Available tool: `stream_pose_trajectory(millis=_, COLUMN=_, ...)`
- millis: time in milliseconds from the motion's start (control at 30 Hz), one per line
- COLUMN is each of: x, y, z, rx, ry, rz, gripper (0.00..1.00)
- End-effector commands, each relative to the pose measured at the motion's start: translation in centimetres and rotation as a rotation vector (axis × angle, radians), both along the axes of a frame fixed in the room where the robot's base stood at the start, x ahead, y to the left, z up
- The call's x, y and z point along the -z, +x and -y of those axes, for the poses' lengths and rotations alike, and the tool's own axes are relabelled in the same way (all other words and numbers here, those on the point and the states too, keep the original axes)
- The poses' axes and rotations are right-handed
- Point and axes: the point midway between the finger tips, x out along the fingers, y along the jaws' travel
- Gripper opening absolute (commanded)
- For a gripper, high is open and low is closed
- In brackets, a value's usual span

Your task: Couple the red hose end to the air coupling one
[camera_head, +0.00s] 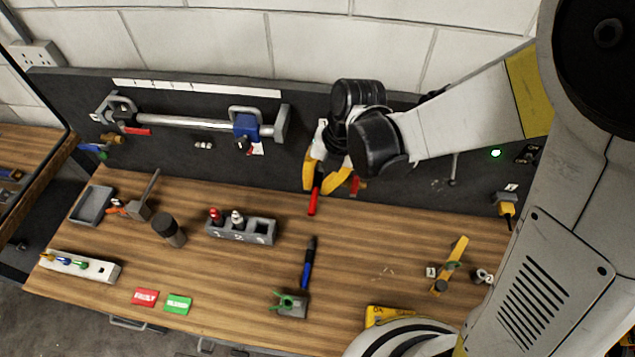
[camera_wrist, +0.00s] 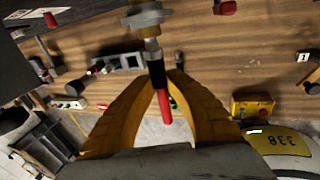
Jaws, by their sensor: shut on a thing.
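My gripper (camera_head: 318,182) has its yellow fingers shut on the red hose end (camera_head: 313,203) in front of the dark back panel. In the wrist view my gripper (camera_wrist: 164,77) holds it with its red part (camera_wrist: 164,106) between the fingers and a dark sleeve above. A silver and brass fitting (camera_wrist: 146,20) is in line with the sleeve at the top of that view. I cannot tell whether the sleeve and fitting are joined or only close.
A second small red part (camera_head: 357,186) is low on the panel, right of the fingers.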

Motion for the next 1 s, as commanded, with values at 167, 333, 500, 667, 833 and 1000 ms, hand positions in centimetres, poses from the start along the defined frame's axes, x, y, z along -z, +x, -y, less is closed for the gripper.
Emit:
stream_pose_trajectory(millis=167, x=0.0, y=0.4, z=0.1, rx=0.000, ry=0.000, rz=0.000, gripper=0.00)
stream_pose_trajectory(millis=333, x=0.0, y=0.8, z=0.1, rx=0.000, ry=0.000, rz=0.000, gripper=0.00)
stream_pose_trajectory(millis=500, x=0.0, y=1.2, z=0.2, rx=0.000, ry=0.000, rz=0.000, gripper=0.00)
stream_pose_trajectory(millis=667, x=0.0, y=1.6, z=0.2, rx=0.000, ry=0.000, rz=0.001, gripper=0.00)
stream_pose_trajectory(millis=833, x=0.0, y=1.6, z=0.2, rx=0.000, ry=0.000, rz=0.000, gripper=0.39)
stream_pose_trajectory(millis=1000, x=0.0, y=1.6, z=0.2, rx=0.000, ry=0.000, rz=0.000, gripper=0.53)
